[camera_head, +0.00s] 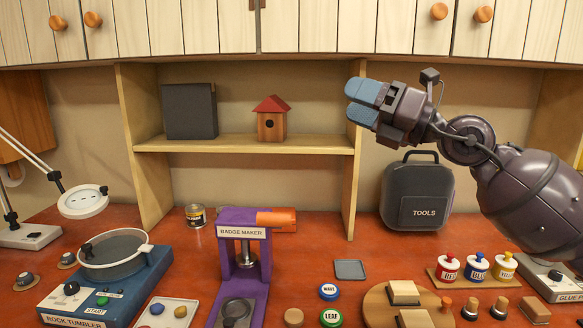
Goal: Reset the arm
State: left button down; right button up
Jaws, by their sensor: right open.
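My right arm comes in from the right, raised above the workbench. Its gripper (363,103) points left, with its two blue fingers close to the right upright of the wooden shelf (250,143). The gripper is open and nothing shows between its fingers. It is above and left of the dark tool case (417,195) and clear of the bench top. My left gripper is not in view.
A birdhouse (271,122) and a dark box (190,110) stand on the shelf. Below are a purple badge maker (241,232), a rock tumbler (117,280), colored bottles (476,267) and a round wooden board (376,300). Cabinets (290,27) hang overhead.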

jog(key=s+d+f+m+t+h, duration=0.3)
jog(key=d+f+m+h, duration=0.35)
jog(key=f+m, duration=0.5)
jog(key=s+d+f+m+t+h, duration=0.25)
jog(key=d+f+m+h, duration=0.25)
jog(key=f+m+h, duration=0.45)
jog(key=s+d+f+m+t+h, duration=0.3)
jog(key=d+f+m+h, duration=0.3)
jog(key=f+m, duration=0.7)
jog(key=s+d+f+m+g, duration=0.2)
jog(key=s+f+m+g, duration=0.3)
jog(key=s+f+g, duration=0.6)
jog(key=s+a+f+m+g+y, duration=0.15)
jog(key=s+f, duration=0.25)
jog(key=s, duration=0.4)
jog(key=s+a+f+g+y, duration=0.1)
jog(key=s+f+g, duration=0.25)
jog(key=s, duration=0.45)
jog(key=w+f+t, duration=0.7)
jog(key=f+t, duration=0.2)
jog(key=f, duration=0.2)
jog(key=shift+a+n+y, duration=0.15)
jog(key=shift+n+y, duration=0.2)
